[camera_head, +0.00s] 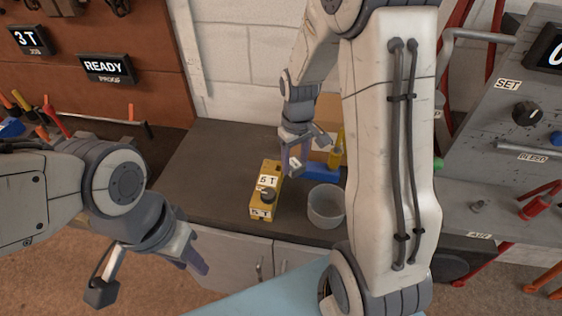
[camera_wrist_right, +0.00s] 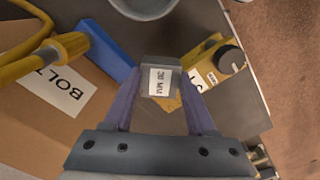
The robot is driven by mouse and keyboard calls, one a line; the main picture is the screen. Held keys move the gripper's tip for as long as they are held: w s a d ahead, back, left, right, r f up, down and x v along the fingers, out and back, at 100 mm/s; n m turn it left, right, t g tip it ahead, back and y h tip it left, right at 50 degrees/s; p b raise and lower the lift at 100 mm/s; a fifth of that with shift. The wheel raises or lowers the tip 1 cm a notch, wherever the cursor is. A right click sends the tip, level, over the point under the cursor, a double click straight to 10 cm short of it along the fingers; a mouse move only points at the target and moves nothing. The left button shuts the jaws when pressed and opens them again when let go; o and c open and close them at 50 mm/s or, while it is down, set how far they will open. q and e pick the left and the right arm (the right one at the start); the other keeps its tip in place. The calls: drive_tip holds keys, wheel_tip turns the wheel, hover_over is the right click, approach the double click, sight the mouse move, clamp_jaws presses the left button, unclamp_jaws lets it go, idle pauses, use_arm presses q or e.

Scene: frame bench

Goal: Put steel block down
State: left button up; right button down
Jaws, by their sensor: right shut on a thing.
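The steel block (camera_wrist_right: 160,78) is a small grey block with a white label reading 20 MM. My right gripper (camera_wrist_right: 158,92) is shut on it, with one purple finger on each side. In the head view the right gripper (camera_head: 293,160) holds the block (camera_head: 295,168) over the dark bench top, just beyond the yellow 5T jack (camera_head: 264,192). I cannot tell whether the block touches the bench. My left gripper (camera_head: 193,258) hangs in front of the bench, away from the block, and its fingers overlap so its opening is unclear.
A grey round container (camera_head: 326,206) stands right of the jack. A blue block (camera_head: 322,172), a cardboard box (camera_wrist_right: 50,105) labelled BOLT and a yellow-handled tool (camera_wrist_right: 50,50) are close to the right gripper. The bench top (camera_head: 210,170) left of the jack is clear.

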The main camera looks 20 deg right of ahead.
hover_over(294, 191)
wheel_tip(294, 191, down, 6)
drive_tip(key=shift+w+r, duration=0.1)
drive_tip(key=shift+r, duration=0.1)
drive_tip(key=shift+a+f+p, duration=0.1)
drive_tip(key=shift+f+p, duration=0.35)
drive_tip(key=shift+f, duration=1.65)
drive_tip(key=shift+f, duration=0.2)
drive_tip(key=shift+c, duration=2.4)
unclamp_jaws()
drive_tip(key=shift+r, duration=0.1)
